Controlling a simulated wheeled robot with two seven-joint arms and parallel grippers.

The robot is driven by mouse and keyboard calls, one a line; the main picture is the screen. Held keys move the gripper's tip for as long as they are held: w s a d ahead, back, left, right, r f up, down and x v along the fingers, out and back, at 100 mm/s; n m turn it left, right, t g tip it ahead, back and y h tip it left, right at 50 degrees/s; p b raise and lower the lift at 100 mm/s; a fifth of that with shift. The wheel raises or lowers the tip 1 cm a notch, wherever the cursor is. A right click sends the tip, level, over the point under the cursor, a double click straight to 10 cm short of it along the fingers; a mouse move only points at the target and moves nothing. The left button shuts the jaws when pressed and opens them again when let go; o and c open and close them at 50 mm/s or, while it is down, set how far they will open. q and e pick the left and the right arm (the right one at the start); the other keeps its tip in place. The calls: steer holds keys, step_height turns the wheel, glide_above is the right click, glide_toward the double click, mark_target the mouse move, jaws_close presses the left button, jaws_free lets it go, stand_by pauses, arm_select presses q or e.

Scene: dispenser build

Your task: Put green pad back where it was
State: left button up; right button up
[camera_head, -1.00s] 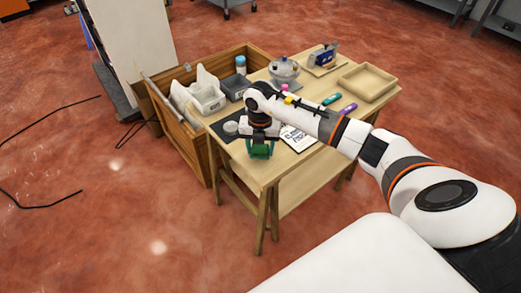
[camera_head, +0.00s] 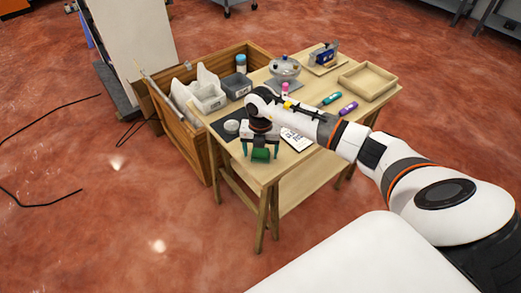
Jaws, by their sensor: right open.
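The green pad (camera_head: 260,155) is a small dark green piece at the front left corner of the wooden table (camera_head: 262,180). My right gripper (camera_head: 260,151) is over it, pointing down. Its teal fingers are spread apart, one on each side of the pad, with a gap visible. Whether a finger still touches the pad is too small to tell. The top of the pad is partly hidden by the gripper body. My left gripper is not in view.
A dark mat with a round grey item (camera_head: 231,126) lies behind my gripper. A printed sheet (camera_head: 297,139), a teal marker (camera_head: 331,98), a purple marker (camera_head: 348,108) and an empty wooden tray (camera_head: 367,81) lie to the right. A wooden crate (camera_head: 196,146) stands left of the table.

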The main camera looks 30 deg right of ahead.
step_height(320, 180, up, 12)
steer(key=b, duration=0.1)
